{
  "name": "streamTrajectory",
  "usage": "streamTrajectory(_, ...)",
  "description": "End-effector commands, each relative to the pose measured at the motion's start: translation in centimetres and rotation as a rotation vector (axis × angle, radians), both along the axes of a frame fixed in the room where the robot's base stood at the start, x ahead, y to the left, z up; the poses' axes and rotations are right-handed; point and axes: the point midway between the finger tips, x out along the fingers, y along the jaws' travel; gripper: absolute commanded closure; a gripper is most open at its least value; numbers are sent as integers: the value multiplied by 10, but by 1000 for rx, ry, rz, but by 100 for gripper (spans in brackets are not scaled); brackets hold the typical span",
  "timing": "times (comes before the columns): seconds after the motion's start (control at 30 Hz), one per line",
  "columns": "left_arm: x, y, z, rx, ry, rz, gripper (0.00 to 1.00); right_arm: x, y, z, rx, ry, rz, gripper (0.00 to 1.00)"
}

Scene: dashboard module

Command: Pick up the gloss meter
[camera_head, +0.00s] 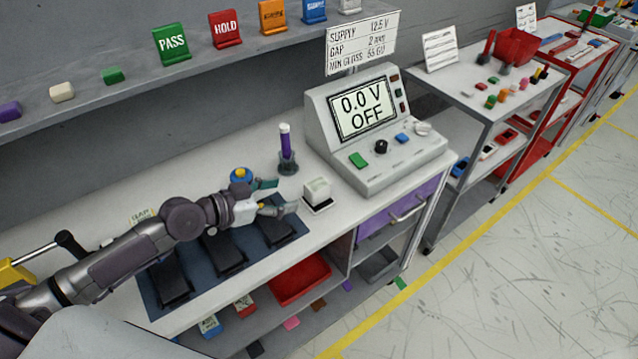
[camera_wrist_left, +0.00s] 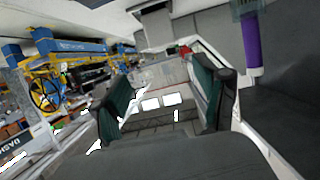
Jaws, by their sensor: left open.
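A small cream-white block-shaped device with a dark base (camera_head: 317,191), which looks like the gloss meter, stands on the light worktop in front of the console. My left gripper (camera_head: 279,196) is open and empty, just left of this device, with its fingers pointing towards it. The fingers do not touch it. In the left wrist view the two green-padded fingers (camera_wrist_left: 163,95) are spread apart. A pale surface shows between them, but I cannot tell whether it is the device. My right gripper is not in view.
A purple stick in a dark holder (camera_head: 287,160) stands behind the gripper; its purple part shows in the left wrist view (camera_wrist_left: 251,42). A grey console (camera_head: 375,172) reads "0.0 V OFF". Dark panels (camera_head: 226,254) lie on a blue mat under my arm. A blue round object (camera_head: 240,174) is close behind.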

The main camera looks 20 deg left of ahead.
Motion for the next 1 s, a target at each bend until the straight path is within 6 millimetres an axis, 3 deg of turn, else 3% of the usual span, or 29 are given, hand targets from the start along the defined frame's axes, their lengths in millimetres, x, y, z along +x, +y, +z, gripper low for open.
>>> streamTrajectory(0.2,33,-24,-11,-4,-1,4,27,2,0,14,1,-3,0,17)
streamTrajectory(0.47,47,-35,-18,0,0,1,27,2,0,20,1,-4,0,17)
streamTrajectory(0.7,75,-53,-29,-3,2,1,27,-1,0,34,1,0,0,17)
streamTrajectory(1.0,83,-59,-35,1,1,1,27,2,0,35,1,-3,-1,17)
